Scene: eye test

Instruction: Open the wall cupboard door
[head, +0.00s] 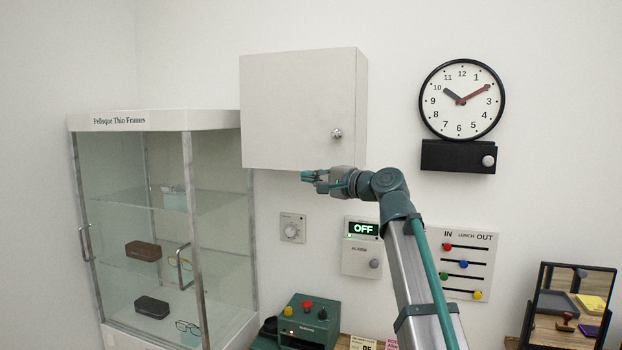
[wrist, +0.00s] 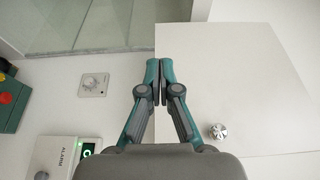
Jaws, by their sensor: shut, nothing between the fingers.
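The wall cupboard (head: 290,110) is a pale box on the wall, and its door is closed. A round silver knob (head: 337,133) sits near the door's lower right corner. My gripper (head: 306,176) is shut and empty, just below the cupboard's lower edge in the head view, left of the knob. In the wrist view the shut fingertips (wrist: 160,70) lie over the edge of the cupboard door (wrist: 225,80). The knob (wrist: 217,131) shows to the right of the fingers there, apart from them.
A glass display cabinet (head: 158,120) stands at the left. A dial plate (head: 293,228), an alarm box (head: 361,262), a slider panel (head: 468,265) and a clock (head: 462,118) are on the wall. A green machine (head: 309,325) stands below. The wall right of the cupboard is bare up to the clock.

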